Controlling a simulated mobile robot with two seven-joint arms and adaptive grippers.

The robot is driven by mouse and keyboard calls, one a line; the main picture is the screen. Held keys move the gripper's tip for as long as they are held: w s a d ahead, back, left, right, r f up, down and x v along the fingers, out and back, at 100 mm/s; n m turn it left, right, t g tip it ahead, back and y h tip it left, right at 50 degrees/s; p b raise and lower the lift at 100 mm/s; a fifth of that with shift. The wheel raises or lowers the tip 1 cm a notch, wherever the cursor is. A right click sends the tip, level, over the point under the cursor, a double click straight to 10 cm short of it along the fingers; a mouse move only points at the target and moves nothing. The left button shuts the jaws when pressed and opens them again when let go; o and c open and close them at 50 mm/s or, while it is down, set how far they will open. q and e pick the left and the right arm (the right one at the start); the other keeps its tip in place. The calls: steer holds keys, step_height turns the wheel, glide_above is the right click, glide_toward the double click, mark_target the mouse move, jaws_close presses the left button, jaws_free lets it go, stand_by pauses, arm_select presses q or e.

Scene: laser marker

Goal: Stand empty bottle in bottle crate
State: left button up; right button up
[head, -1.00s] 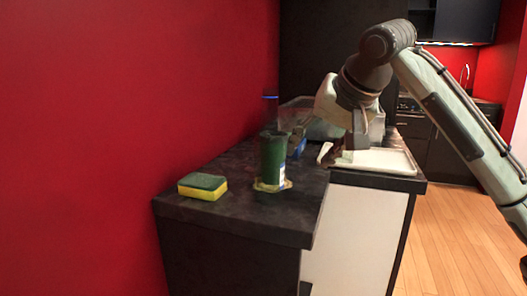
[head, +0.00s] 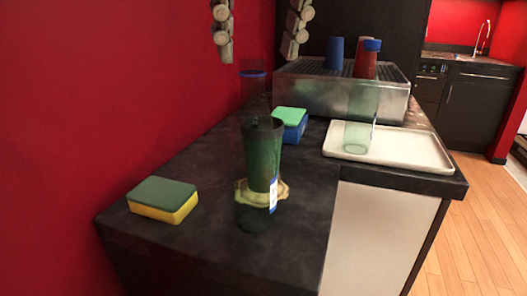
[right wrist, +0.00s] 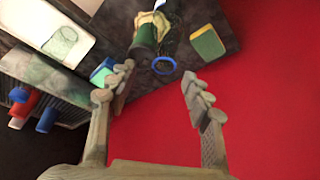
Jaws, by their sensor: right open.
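A tall clear bottle with a blue rim (head: 252,73) stands on the dark counter, overlapping a green cup (head: 263,145); I cannot tell their exact spacing. In the right wrist view its blue ring (right wrist: 164,66) shows between my fingers. My right gripper (head: 260,35) is open and empty, its fingers pointing down above and behind the bottle. It also shows in the right wrist view (right wrist: 158,74). The grey metal crate (head: 318,98) with a grid top stands at the back, holding a blue bottle (head: 335,53) and a red blue-capped bottle (head: 369,60). My left gripper is out of view.
A yellow-green sponge (head: 163,200) lies front left. A blue-green sponge (head: 290,124) lies before the crate. A white tray (head: 415,150) with a clear glass (head: 360,120) sits at right. A yellowish crumpled piece (head: 280,192) lies around the cup's base. The red wall (head: 110,90) borders the left.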

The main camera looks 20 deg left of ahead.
mark_target(250, 91)
steer(key=shift+w+f, duration=0.15)
steer(key=shift+f, duration=0.2)
steer(key=shift+a+f, duration=0.15)
steer(key=shift+f, duration=0.2)
steer(key=x, duration=0.6)
steer(key=shift+a, duration=0.25)
steer(key=shift+c, duration=0.3)
jaws_close()
steer(key=shift+r, duration=0.1)
